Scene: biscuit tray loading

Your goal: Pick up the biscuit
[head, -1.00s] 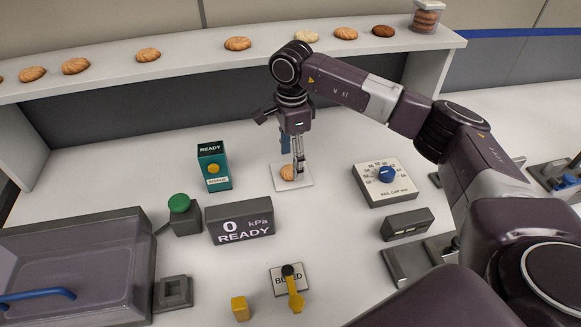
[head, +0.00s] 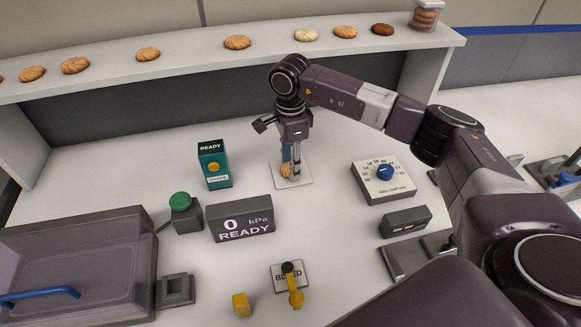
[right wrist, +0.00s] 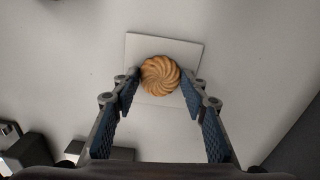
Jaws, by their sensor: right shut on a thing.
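The biscuit (head: 286,171) is round and golden brown, with a swirled top in the right wrist view (right wrist: 160,75). It lies on or just above a white square plate (head: 303,180), which also shows in the right wrist view (right wrist: 150,45). My right gripper (head: 291,168) points down over the plate. Its two blue-padded fingers (right wrist: 160,88) stand on either side of the biscuit and are shut on it. In the head view the fingers hide part of the biscuit. I cannot tell if it is lifted. My left gripper is not in view.
A teal READY box (head: 214,165) and a pressure display (head: 240,220) stand left of the plate. A dial box (head: 383,180) stands to the right. Several biscuits lie along the back shelf (head: 190,58). A yellow lever (head: 295,292) and clear-lidded bin (head: 80,250) are nearer.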

